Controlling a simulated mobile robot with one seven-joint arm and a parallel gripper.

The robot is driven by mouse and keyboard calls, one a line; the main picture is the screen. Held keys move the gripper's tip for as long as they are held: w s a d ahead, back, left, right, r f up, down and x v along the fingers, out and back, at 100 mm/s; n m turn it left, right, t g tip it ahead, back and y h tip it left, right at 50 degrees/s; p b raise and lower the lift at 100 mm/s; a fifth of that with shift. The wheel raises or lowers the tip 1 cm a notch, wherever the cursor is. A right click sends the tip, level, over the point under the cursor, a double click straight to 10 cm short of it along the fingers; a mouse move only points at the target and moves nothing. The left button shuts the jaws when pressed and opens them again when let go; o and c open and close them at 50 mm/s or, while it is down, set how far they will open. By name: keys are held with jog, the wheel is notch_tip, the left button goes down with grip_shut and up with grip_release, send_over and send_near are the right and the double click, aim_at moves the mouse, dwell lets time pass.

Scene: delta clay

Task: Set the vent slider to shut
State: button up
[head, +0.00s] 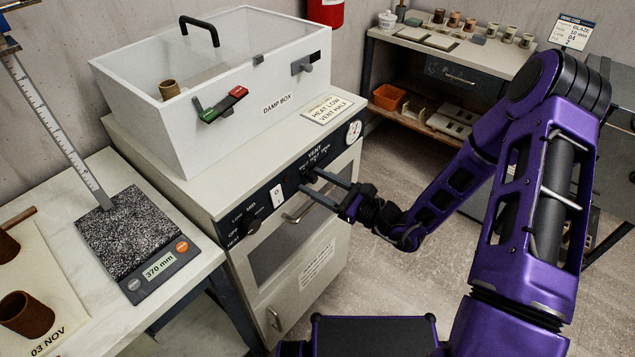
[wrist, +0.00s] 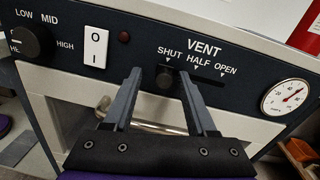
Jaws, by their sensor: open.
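The vent slider's dark knob (wrist: 165,78) is in the wrist view, at the left end of its slot, below the word SHUT. The bare slot (wrist: 210,80) runs to the right under HALF and OPEN. My gripper (wrist: 160,76) is open, with one finger to the left of the knob and one to the right. A gap shows on each side of the knob; I cannot tell how far the tips are from the panel. In the head view my gripper (head: 309,180) reaches the dark control panel (head: 262,207), and the knob is hard to make out.
A heat dial (wrist: 32,43) and a white rocker switch (wrist: 95,47) lie left of the slider. A round gauge (wrist: 287,96) lies to its right. A door handle (wrist: 155,128) sits below. A damp box (head: 215,115) stands on the cabinet.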

jog(key=v, duration=1.7)
jog(key=shift+d, duration=0.25)
